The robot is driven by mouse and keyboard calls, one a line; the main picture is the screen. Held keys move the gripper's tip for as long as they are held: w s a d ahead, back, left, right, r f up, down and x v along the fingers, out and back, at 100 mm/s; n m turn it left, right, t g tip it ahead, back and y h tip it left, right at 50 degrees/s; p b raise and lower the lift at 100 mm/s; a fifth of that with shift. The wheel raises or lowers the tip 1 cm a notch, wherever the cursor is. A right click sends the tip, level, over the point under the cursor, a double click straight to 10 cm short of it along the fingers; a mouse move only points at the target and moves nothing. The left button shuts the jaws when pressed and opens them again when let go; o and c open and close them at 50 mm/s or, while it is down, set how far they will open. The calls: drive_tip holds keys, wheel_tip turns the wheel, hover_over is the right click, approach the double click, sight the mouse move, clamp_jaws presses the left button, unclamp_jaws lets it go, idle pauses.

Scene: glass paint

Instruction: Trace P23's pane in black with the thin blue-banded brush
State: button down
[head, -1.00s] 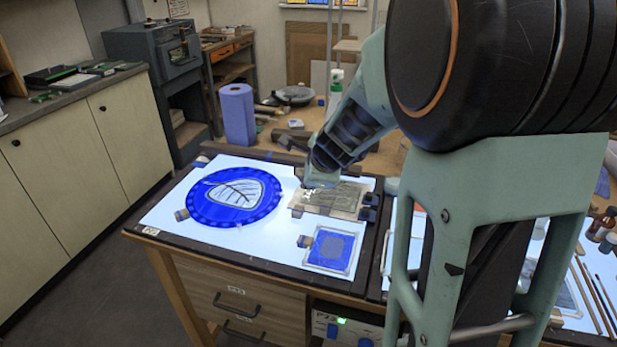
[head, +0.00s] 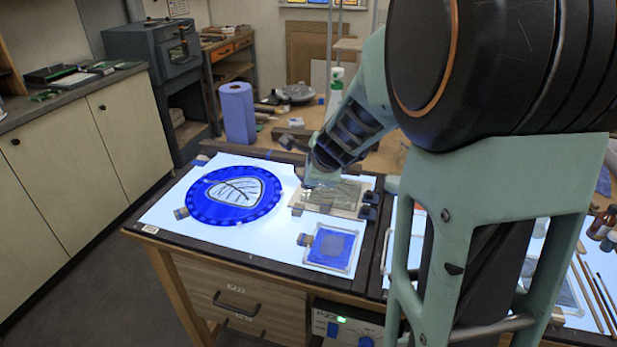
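A light table (head: 160,215) holds three pieces. A round blue pane (head: 200,212) at the left has a pale leaf shape with dark veins. A greyish see-through pane (head: 340,198) lies on a tan board at the back right. A small blue square pane (head: 331,247) in a clear frame lies at the front right. The lit box below the table's right side reads "P23" or similar; I cannot tell which pane it names. My gripper (head: 316,180) is low over the left part of the greyish pane. Its fingertips and any brush in it are too small or hidden to make out.
My arm hides part of the right side. Several brushes or sticks (head: 597,297) and small bottles (head: 603,224) are at the far right. A blue paper roll (head: 237,113) stands behind the table. The P23 box (head: 345,324) sits below the table edge.

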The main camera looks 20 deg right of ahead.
drive_tip(key=shift+w+d+b, duration=0.25)
drive_tip(key=shift+w+d, duration=0.05)
drive_tip(key=shift+d, duration=0.45)
drive_tip(key=shift+w+d+b, duration=0.3)
drive_tip(key=shift+d, duration=0.45)
drive_tip(key=shift+w+d+b, duration=0.25)
drive_tip(key=shift+w+d, duration=0.05)
drive_tip(key=shift+d, duration=0.45)
drive_tip(key=shift+d+b, duration=0.4)
drive_tip(key=shift+d, duration=0.25)
drive_tip(key=shift+s+d+b, duration=0.65)
drive_tip(key=shift+s+d, duration=0.15)
drive_tip(key=shift+d, duration=0.2)
drive_tip(key=shift+s+b, duration=0.75)
drive_tip(key=shift+s, duration=1.4)
drive_tip(key=shift+w+a+p, duration=1.5)
drive_tip(key=shift+w+a, duration=0.45)
drive_tip(key=shift+a, duration=0.05)
drive_tip(key=shift+s+d+f+b, duration=0.15)
drive_tip(key=shift+s+d+b, duration=0.35)
drive_tip(key=shift+d, duration=0.15)
